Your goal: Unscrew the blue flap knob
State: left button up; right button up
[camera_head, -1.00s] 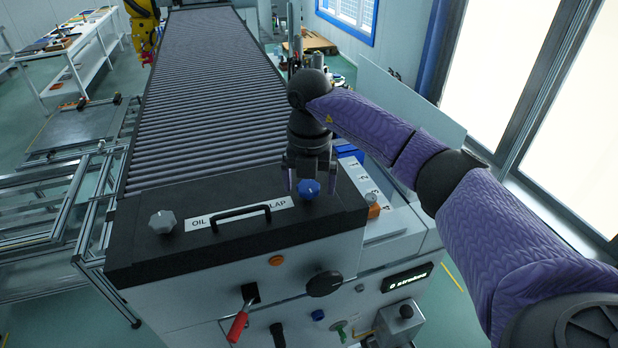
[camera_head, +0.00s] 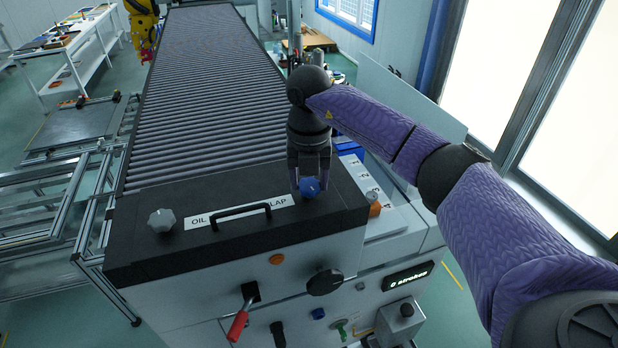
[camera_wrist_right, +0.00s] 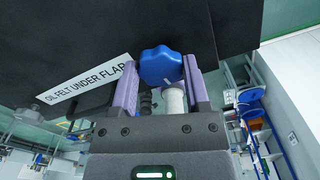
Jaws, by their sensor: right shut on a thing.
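The blue flap knob (camera_head: 309,187) stands on the right part of the black flap (camera_head: 262,226). It shows large in the right wrist view (camera_wrist_right: 160,66), between two purple fingers. My right gripper (camera_head: 310,184) comes down on the knob from above and is shut on it, one finger on each side. In the right wrist view the fingertips (camera_wrist_right: 158,72) sit against the knob's sides. My left gripper is not in view.
A grey knob (camera_head: 161,220) and a black handle (camera_head: 241,214) stand on the flap, beside a white label (camera_head: 285,202). A red-handled lever (camera_head: 238,324) and a black dial (camera_head: 325,282) are on the front panel. A roller conveyor (camera_head: 205,90) stretches behind.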

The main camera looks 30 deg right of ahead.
jog(key=n, duration=0.5)
jog(key=shift+b, duration=0.4)
jog(key=n, duration=0.4)
jog(key=shift+n+b, duration=0.3)
jog(key=shift+n, duration=0.1)
jog(key=n, duration=0.4)
jog(key=shift+n, duration=0.3)
jog(key=n+b, duration=0.1)
jog(key=n, duration=0.3)
jog(key=shift+n, duration=0.3)
jog(key=n, duration=1.3)
jog(key=shift+s+r+n+b, duration=0.1)
jog(key=shift+n+b, duration=0.2)
jog(key=shift+n, duration=2.3)
